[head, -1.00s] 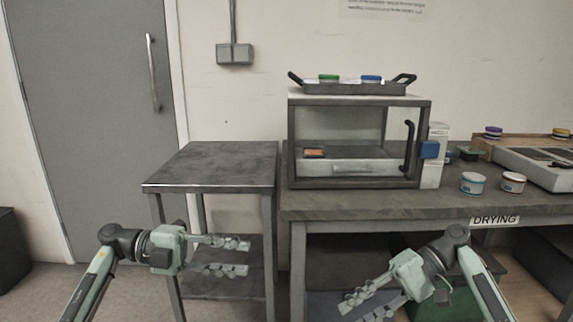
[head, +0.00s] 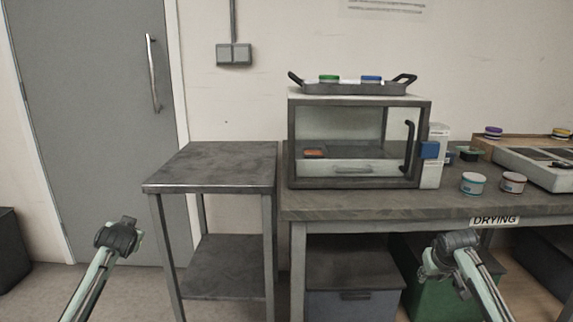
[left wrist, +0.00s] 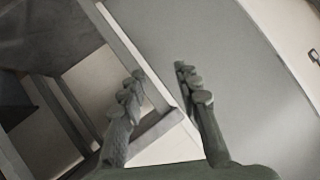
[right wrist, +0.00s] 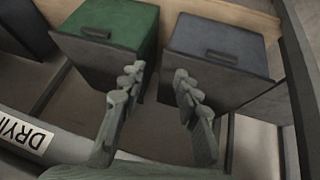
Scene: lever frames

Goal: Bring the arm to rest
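My left gripper (left wrist: 160,74) is open in the left wrist view, with nothing between its fingers. It hangs in free air, with the grey door and a table frame behind it. My right gripper (right wrist: 158,76) is open and empty in the right wrist view, pointing toward the bins under the workbench. In the head view my left arm (head: 118,238) stands low at the left and my right arm (head: 456,245) low at the right. Their fingers do not show there.
A grey side table (head: 215,165) stands between the door (head: 95,110) and the workbench (head: 350,204). On the bench are a glass-fronted oven (head: 352,168) with a tray (head: 352,89) on top, and jars (head: 473,184). A grey bin (right wrist: 222,60) and green bin (right wrist: 112,38) stand underneath.

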